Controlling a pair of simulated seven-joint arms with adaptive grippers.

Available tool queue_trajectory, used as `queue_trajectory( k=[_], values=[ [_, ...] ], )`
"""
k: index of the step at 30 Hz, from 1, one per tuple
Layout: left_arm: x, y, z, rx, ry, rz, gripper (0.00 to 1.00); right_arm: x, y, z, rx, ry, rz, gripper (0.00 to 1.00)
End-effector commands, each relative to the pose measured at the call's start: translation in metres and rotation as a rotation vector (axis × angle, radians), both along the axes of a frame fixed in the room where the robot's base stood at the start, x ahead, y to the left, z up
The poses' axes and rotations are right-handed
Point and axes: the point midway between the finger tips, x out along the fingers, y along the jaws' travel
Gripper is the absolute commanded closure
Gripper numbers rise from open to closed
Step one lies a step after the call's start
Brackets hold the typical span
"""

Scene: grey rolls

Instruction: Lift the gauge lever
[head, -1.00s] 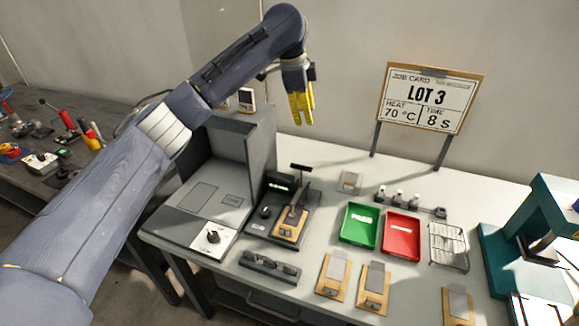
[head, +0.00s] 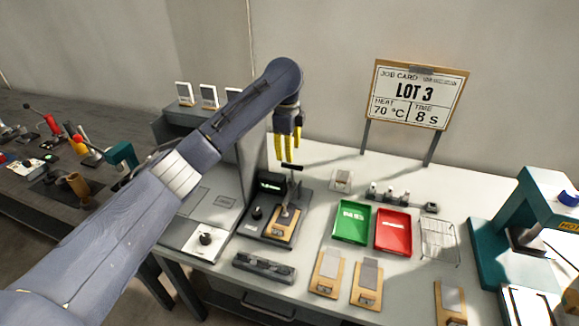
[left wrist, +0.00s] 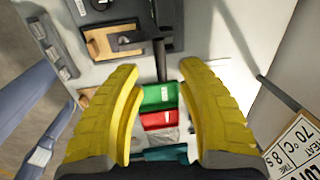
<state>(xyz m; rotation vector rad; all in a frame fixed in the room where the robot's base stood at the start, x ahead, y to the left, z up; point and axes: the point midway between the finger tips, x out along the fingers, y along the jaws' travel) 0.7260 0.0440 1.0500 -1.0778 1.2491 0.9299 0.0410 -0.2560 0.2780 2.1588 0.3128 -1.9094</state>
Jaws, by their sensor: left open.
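The gauge (head: 258,214) is a dark device with a small display and a knob, standing on the white bench. A wooden block with a grey pad (head: 282,221) lies on its base. Its lever is a dark upright arm with a black crossbar handle (head: 292,167). My left gripper (head: 286,158), with yellow fingers, is open and points down just above the handle. In the left wrist view the dark lever (left wrist: 160,58) shows between the open fingertips (left wrist: 158,70); I cannot tell whether they touch it. My right gripper is not in view.
A green tray (head: 351,222) and a red tray (head: 393,232) stand right of the gauge, with a wire rack (head: 438,240) beyond. Several wooden blocks lie in front. A job card stand (head: 412,100) is behind. A teal press (head: 520,230) stands at the right.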

Motion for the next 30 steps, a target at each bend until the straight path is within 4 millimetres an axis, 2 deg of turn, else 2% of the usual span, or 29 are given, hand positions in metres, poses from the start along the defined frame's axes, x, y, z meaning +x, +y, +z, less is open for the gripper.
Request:
queue_trajectory(
  k=[1, 6, 12, 19, 30],
  values=[
    [0.0, -0.001, -0.011, -0.002, 0.005, 0.002, 0.62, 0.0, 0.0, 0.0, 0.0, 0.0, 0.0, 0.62],
    [0.003, -0.002, -0.037, -0.001, 0.003, 0.002, 0.62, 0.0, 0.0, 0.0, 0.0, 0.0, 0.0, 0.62],
    [0.006, -0.002, -0.059, -0.001, 0.001, 0.002, 0.62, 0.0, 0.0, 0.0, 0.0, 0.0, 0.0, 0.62],
    [0.007, -0.002, -0.07, -0.001, 0.001, 0.002, 0.62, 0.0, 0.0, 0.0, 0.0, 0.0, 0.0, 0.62],
    [0.008, -0.002, -0.072, 0.0, 0.0, 0.001, 0.61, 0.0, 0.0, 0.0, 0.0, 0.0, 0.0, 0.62]
  ],
)
